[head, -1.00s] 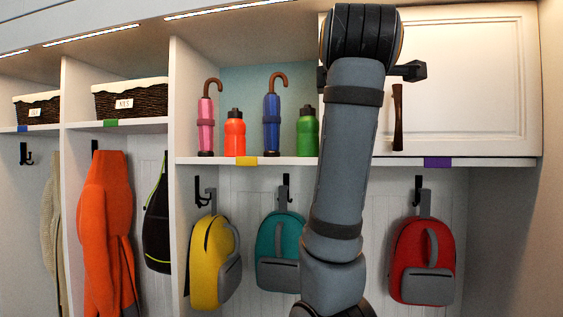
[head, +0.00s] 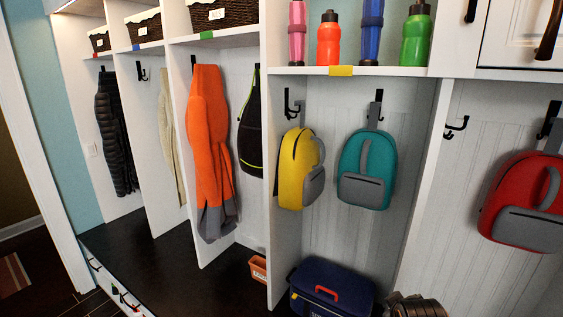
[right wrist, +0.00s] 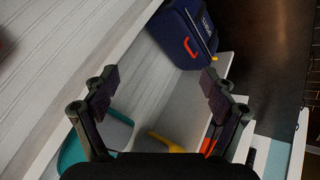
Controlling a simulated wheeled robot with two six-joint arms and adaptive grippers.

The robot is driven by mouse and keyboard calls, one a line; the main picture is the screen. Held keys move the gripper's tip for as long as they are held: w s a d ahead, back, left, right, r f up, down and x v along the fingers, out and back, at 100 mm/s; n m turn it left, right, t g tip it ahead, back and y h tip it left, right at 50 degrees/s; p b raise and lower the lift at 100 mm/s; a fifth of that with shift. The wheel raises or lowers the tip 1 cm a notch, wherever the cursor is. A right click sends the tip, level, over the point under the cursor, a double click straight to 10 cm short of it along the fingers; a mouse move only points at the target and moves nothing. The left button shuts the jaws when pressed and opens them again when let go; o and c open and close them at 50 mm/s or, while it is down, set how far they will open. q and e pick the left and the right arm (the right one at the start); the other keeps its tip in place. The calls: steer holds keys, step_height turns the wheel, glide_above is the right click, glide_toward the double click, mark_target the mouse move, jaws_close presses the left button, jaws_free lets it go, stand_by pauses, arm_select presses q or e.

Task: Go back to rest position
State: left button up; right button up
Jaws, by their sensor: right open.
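My right gripper (right wrist: 160,88) shows in the right wrist view with its two fingers spread wide and nothing between them. Beyond its fingertips is the dark blue box (right wrist: 178,38) with a red handle. Teal (right wrist: 108,130) and yellow (right wrist: 168,144) shapes lie low in that view, partly hidden behind the gripper. In the head view only a dark rounded piece of my own arm shows at the bottom edge, right of the blue box. My left gripper is in neither current view.
Yellow (head: 299,165), teal (head: 367,168) and red (head: 524,205) backpacks hang on hooks in the cubbies. Bottles and umbrellas stand on the shelf (head: 385,72) above. An orange coat (head: 208,150) hangs left. The blue box (head: 330,288) and dark bench (head: 200,275) are below.

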steer(key=s+a+f+m+g+y, duration=0.1)
steer(key=s+a+f+m+g, duration=0.1)
steer(key=s+f, duration=0.6)
steer(key=s+a+f+m+g+y, duration=0.15)
steer(key=s+f, duration=0.35)
steer(key=s, duration=0.7)
steer(key=s+d+f+g, duration=0.1)
steer(key=d+f, duration=0.1)
steer(key=f, duration=1.2)
steer(key=s+d+f+g, duration=0.1)
steer(key=f, duration=1.2)
steer(key=s+d+f, duration=0.1)
steer(key=s+f, duration=1.5)
steer(key=s, duration=0.1)
steer(key=shift+s+m+g+b, duration=0.3)
steer(key=shift+s+m+g, duration=0.05)
steer(key=shift+s+g, duration=0.1)
steer(key=shift+d+h, duration=0.1)
steer(key=shift+h, duration=0.15)
